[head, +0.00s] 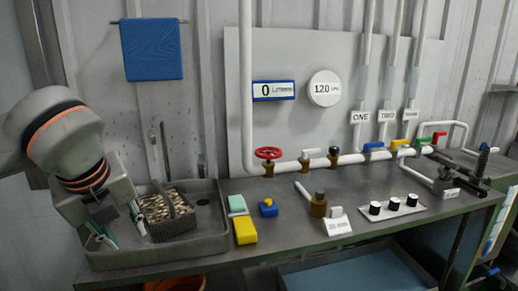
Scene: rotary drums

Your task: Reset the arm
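My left arm comes in from the left edge and its gripper (121,233) points down over the left end of the metal workbench (280,245). The two fingers are spread apart with nothing visible between them. The gripper hangs in front of the sink tray's left part, to the left of a wire basket (166,215); I cannot tell whether it touches the tray. My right gripper is not in view.
The sink tray (214,240) holds the basket. Sponges, one yellow (245,231), lie beside it. A red wheel valve (268,154) and pipes with coloured handles run along the back. Black knobs (375,208) sit at the right. An orange bucket (176,284) stands below.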

